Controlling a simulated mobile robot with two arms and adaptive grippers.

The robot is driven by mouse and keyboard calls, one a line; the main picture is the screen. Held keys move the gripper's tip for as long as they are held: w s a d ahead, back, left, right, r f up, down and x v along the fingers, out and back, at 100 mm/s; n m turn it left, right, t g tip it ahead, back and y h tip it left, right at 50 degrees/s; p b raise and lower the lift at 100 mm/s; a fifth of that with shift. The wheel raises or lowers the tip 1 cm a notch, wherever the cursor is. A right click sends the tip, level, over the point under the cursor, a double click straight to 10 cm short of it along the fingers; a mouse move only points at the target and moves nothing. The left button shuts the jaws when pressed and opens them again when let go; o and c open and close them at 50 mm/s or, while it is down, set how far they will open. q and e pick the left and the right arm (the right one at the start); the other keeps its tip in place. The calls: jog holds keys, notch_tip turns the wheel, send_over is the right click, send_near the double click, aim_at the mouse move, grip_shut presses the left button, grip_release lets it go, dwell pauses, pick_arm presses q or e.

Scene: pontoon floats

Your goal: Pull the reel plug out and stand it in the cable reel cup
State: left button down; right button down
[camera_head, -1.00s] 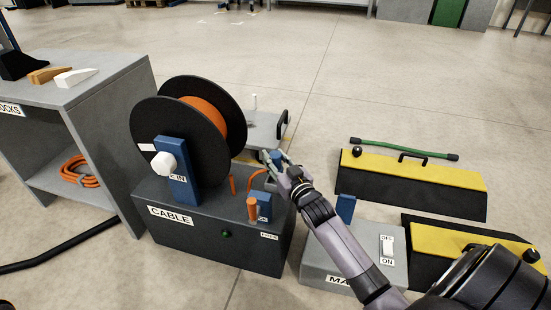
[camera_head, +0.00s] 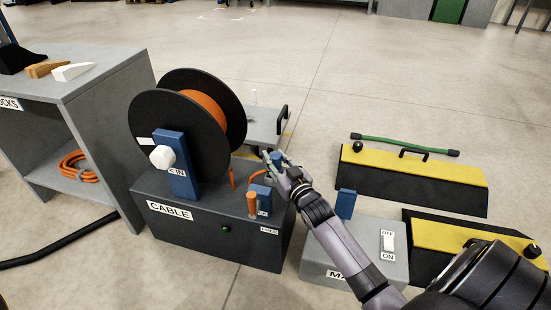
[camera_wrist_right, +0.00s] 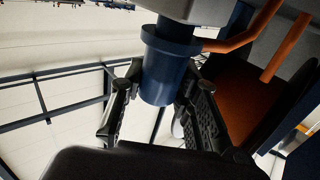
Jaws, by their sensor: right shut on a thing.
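The cable reel (camera_head: 213,100) has black flanges and an orange winding, and it stands on a dark grey box (camera_head: 200,238) labelled CABLE. My right gripper (camera_head: 278,163) is at the box's back right corner, shut on the blue reel plug (camera_head: 276,156). In the right wrist view the blue plug (camera_wrist_right: 160,75) sits between both fingers (camera_wrist_right: 152,98), with an orange cable (camera_wrist_right: 245,38) beside its collar. Whether the plug is still seated is unclear. A blue labelled piece (camera_head: 262,192) stands on the box beside an orange post (camera_head: 252,205); I cannot tell whether it is the cup. My left gripper is out of view.
A grey switch box (camera_head: 340,262) with an OFF/ON switch stands at right. A grey shelf (camera_head: 105,90) stands left. A grey case (camera_head: 262,128) is behind the reel.

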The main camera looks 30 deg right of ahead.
jog(key=shift+f, duration=0.6)
jog(key=c, duration=1.1)
grip_release()
jog(key=s, duration=0.4)
jog(key=s+a, duration=0.1)
jog(key=s, duration=0.7)
jog(key=shift+a, duration=0.2)
